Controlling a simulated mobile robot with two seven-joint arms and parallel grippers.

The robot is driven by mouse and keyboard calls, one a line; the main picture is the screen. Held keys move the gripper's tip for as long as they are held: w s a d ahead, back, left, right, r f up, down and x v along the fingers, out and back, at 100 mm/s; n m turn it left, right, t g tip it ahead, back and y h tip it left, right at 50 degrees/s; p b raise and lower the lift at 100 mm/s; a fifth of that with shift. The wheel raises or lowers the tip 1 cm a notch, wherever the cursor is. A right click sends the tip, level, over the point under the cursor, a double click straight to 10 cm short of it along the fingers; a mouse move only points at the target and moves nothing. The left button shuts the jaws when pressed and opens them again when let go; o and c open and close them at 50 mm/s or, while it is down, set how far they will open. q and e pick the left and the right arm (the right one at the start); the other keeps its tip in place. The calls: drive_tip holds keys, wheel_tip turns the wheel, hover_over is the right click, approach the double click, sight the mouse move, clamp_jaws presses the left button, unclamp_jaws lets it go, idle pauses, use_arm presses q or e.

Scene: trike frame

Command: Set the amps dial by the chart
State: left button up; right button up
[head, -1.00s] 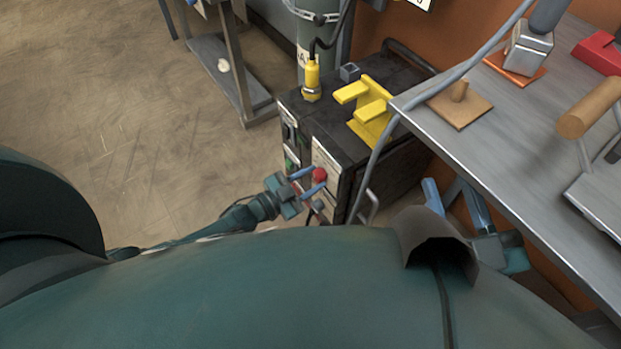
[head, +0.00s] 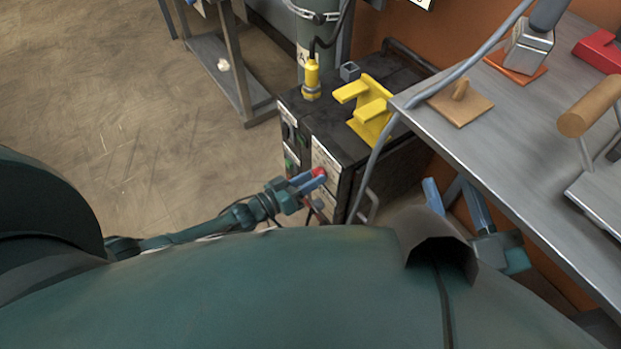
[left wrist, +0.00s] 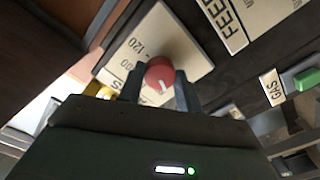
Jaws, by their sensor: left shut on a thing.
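The red amps dial (left wrist: 159,73) sits on a white scale plate (left wrist: 185,40) on the front of the black welder (head: 345,135). No chart is clearly readable in view.
A plate marked FEED (left wrist: 235,18) and a green GAS switch (left wrist: 307,78) are near the dial. A yellow bracket (head: 371,110) stands on the welder. The grey bench (head: 520,125) overhangs at right; a grey cable hangs past its corner.

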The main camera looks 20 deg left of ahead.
use_arm(q)
drive_tip(key=n, duration=0.4)
drive_tip(key=shift+n, duration=0.4)
idle(0.4)
drive_tip(key=o, duration=1)
drive_tip(key=p+v, duration=0.2)
drive_tip(key=v, duration=1.1)
drive_tip(key=shift+p, duration=0.3)
drive_tip(key=shift+s+a, duration=0.15)
